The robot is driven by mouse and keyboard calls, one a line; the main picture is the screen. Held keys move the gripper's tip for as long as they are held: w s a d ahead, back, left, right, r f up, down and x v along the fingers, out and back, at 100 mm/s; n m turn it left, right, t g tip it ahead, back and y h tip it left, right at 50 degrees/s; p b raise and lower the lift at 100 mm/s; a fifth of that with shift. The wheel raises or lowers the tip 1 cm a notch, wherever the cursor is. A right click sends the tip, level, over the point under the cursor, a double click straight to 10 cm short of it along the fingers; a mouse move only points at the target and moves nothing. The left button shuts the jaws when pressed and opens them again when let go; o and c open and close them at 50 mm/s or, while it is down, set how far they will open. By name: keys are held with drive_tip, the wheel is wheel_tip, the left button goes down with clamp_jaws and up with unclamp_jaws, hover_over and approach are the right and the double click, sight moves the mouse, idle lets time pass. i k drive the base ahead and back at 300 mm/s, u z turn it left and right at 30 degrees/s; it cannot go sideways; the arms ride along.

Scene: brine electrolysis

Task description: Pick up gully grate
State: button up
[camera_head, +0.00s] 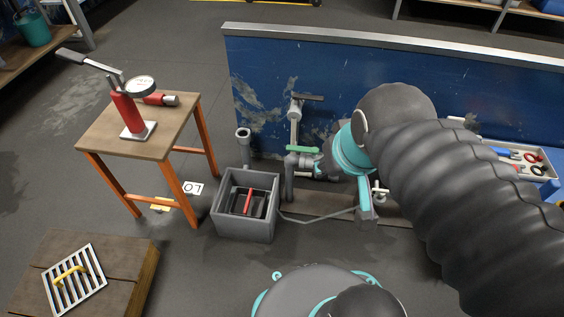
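The gully grate (85,288) is a square, light grey slatted plate with a yellow handle (69,272) across its middle. It lies flat on a wooden platform (136,268) at the lower left. Nothing touches the handle. My arm (455,195), in a dark ribbed sleeve with a teal joint, reaches in from the right, well away from the grate.
A grey open box (244,225) with a red bar inside stands centre, beside pipes with a green-handled valve (303,150). A wooden table with orange legs (188,178) carries a red pump (124,108). A blue wall (270,90) stands behind. Floor is clear between platform and box.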

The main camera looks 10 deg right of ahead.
sight(55, 284)
drive_tip(key=u, duration=1.75)
drive_tip(key=i, duration=0.95)
drive_tip(key=u, duration=0.2)
